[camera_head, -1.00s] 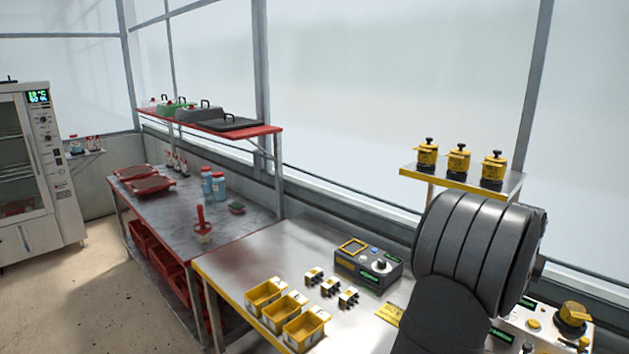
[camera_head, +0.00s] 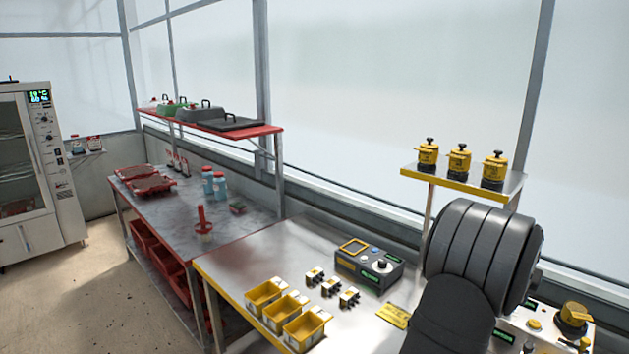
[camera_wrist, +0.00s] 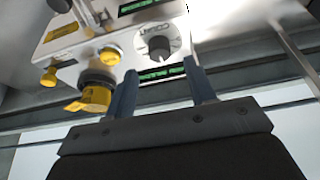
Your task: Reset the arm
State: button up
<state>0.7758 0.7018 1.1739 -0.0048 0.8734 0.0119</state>
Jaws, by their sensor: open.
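My gripper (camera_wrist: 163,90) shows in the wrist view with its two dark fingers apart and nothing between them. Beyond the fingers is a white control panel (camera_wrist: 125,38) with a round dark dial, green displays and a yellow knob (camera_wrist: 95,97). The fingers overlap the panel's edge in the picture; I cannot tell any contact. In the head view my dark arm stands at the right and hides part of the bench, and the gripper itself is hidden. The same panel (camera_head: 543,322) shows behind the arm at the lower right.
The metal bench (camera_head: 265,247) carries yellow bins (camera_head: 303,328), several small white-and-yellow parts (camera_head: 330,287) and a grey device (camera_head: 368,267). A shelf (camera_head: 463,183) with three yellow canisters stands behind my arm. A red-edged table (camera_head: 190,215) with trays and bottles is to the left.

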jog(key=x, duration=0.5)
jog(key=shift+f, duration=0.15)
jog(key=shift+s+r+n, duration=0.15)
jog(key=shift+r+n, duration=0.05)
jog(key=shift+n, duration=0.4)
jog(key=shift+r, duration=0.35)
jog(key=s+d+v, duration=0.1)
jog(key=v, duration=1.6)
jog(key=w+d+t+h, duration=0.3)
jog(key=w+t, duration=0.3)
jog(key=w, duration=0.8)
jog(key=shift+w+d+f+t+h, duration=0.2)
jog(key=shift+w+d+t+h, duration=0.15)
jog(key=shift+d, duration=0.35)
jog(key=shift+o, duration=0.4)
